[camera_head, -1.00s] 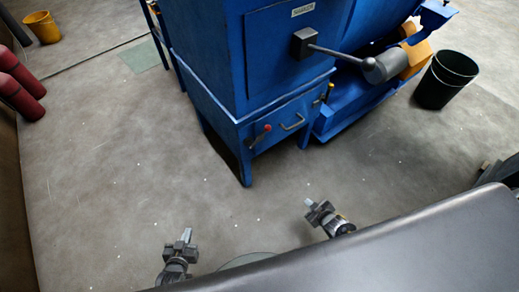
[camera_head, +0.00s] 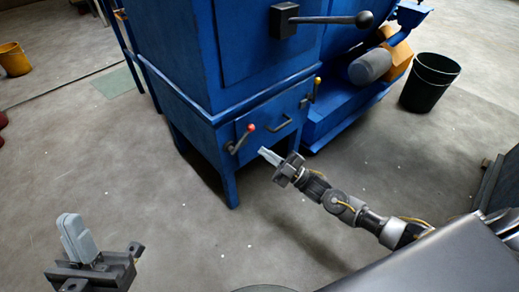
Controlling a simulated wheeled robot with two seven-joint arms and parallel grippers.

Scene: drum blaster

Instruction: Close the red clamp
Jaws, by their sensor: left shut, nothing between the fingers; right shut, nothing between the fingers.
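The red clamp is a short dark lever with a red knob (camera_head: 251,128) on the front of the blue machine's lower drawer panel (camera_head: 275,122), left of the panel's handle. The lever slants up to the right. My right gripper (camera_head: 265,152) is shut and empty, just right of and below the red knob in the picture; I cannot tell the exact gap in depth. My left gripper (camera_head: 72,228) is shut and empty, raised at the lower left, well away from the machine.
The blue machine (camera_head: 180,60) stands at the centre top. A similar clamp with a yellow knob (camera_head: 317,81) sits right of the handle (camera_head: 280,126). A long black lever (camera_head: 330,20) is above. A black bin (camera_head: 430,85) stands right, a yellow bucket (camera_head: 14,60) far left. Floor before the machine is clear.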

